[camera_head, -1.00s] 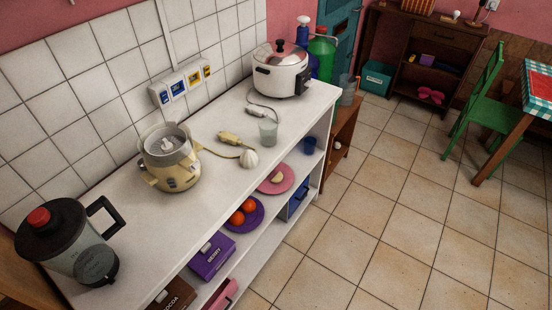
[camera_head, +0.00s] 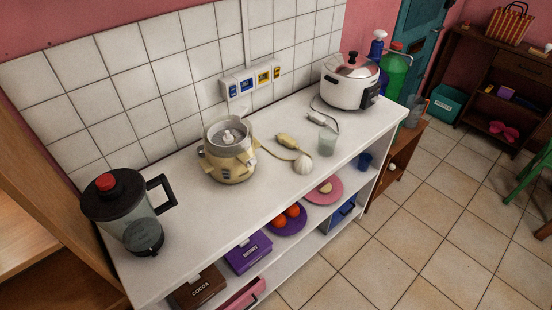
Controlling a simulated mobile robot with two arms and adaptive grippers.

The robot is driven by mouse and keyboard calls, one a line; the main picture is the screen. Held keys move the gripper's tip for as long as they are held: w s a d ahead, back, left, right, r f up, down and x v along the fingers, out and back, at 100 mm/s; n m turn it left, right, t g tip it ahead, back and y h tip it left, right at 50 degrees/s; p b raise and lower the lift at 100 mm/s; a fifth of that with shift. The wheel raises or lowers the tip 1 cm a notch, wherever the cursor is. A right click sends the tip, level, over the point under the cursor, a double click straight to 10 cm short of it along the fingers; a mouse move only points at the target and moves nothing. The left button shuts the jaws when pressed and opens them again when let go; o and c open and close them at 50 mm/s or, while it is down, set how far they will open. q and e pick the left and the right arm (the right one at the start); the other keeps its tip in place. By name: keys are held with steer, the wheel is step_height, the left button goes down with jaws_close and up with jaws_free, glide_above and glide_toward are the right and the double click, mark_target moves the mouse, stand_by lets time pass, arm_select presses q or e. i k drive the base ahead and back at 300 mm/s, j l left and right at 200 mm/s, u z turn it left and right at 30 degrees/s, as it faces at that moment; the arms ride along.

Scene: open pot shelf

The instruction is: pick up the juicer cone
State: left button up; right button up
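The juicer cone (camera_head: 229,137) is a small pale ribbed piece in the grey bowl at the top of the cream-yellow juicer (camera_head: 231,164). The juicer stands upright on the white counter (camera_head: 183,230), against the tiled wall side and left of the middle of the head view. Neither of my grippers shows in the head view.
A blender jug (camera_head: 128,212) with a red-knobbed lid stands left of the juicer. Counter in front of the juicer is clear. Tiled floor (camera_head: 440,215) is open.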

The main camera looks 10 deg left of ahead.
mark_target(302, 164)
steer(key=i+l+u, duration=0.2)
steer(key=l, duration=0.15)
steer(key=i+l+u, duration=0.2)
steer(key=l, duration=0.15)
steer(key=i+l+u, duration=0.15)
steer(key=l, duration=0.25)
